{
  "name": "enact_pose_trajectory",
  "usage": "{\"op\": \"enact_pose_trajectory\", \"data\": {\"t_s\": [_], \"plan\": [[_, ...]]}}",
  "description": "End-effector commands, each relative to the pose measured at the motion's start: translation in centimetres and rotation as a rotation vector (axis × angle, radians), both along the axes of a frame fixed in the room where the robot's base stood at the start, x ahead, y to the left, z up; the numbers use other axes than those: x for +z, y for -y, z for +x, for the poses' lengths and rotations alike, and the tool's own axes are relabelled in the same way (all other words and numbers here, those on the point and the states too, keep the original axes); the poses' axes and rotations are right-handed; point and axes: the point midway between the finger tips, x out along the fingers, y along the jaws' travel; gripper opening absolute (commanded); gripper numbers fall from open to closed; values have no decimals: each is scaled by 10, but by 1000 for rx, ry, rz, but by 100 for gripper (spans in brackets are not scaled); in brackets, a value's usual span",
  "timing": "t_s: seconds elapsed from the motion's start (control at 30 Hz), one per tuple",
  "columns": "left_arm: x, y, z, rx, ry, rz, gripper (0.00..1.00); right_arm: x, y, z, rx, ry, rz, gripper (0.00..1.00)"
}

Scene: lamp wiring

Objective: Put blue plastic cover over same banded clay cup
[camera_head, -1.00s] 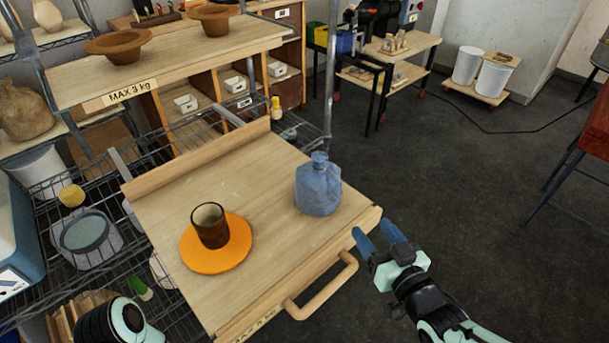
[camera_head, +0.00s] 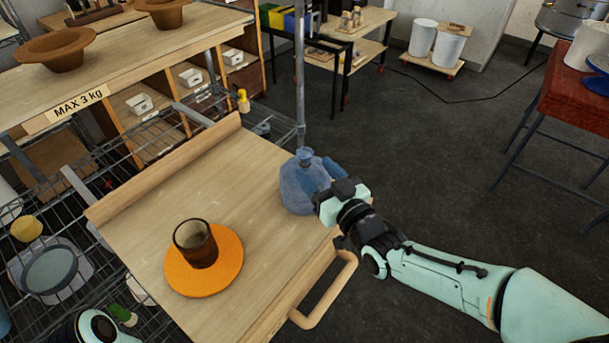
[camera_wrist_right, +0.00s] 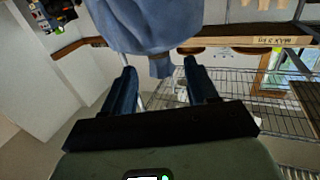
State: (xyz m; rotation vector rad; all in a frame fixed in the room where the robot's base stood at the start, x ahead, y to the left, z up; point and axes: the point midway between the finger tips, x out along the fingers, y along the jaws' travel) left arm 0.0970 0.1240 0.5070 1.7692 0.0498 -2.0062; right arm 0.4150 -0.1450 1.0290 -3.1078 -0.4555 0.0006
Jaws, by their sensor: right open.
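The blue plastic cover (camera_head: 297,192), a bag-like shape with a gathered neck on top, stands on the right part of the wooden pull-out board (camera_head: 150,232). The banded clay cup (camera_head: 196,243), dark brown, stands upright and uncovered on an orange disc (camera_head: 228,272) left of the cover. My right gripper (camera_head: 325,174) is open at the cover's upper right side and hides part of it. In the right wrist view the cover (camera_wrist_right: 150,25) lies just ahead of the open fingers (camera_wrist_right: 160,72), its neck lined up with the gap between them. My left gripper is out of view.
The board has a raised back lip and a front handle (camera_head: 328,295). A metal post (camera_head: 299,80) rises just behind the cover. A shelf with brown bowls (camera_head: 58,50) is at the upper left. The board between cup and cover is clear.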

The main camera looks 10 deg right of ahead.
Motion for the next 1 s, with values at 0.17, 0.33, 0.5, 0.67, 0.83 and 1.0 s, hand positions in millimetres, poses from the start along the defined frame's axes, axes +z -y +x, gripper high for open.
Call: {"op": "enact_pose_trajectory", "data": {"t_s": [0.17, 0.33, 0.5, 0.67, 0.83, 1.0], "plan": [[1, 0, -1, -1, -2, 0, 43, -1, -4, 14, 0, -1, 1, 58], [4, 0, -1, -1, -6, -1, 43, -2, -11, 38, 1, -3, 2, 58], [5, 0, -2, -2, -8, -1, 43, -1, -15, 52, 1, 0, 1, 58], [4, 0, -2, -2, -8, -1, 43, -1, -15, 53, 0, 0, 0, 58], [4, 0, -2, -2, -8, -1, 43, -1, -15, 53, 0, 0, 0, 26], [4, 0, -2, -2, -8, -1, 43, -1, -15, 53, 0, 0, 0, 0]]}}
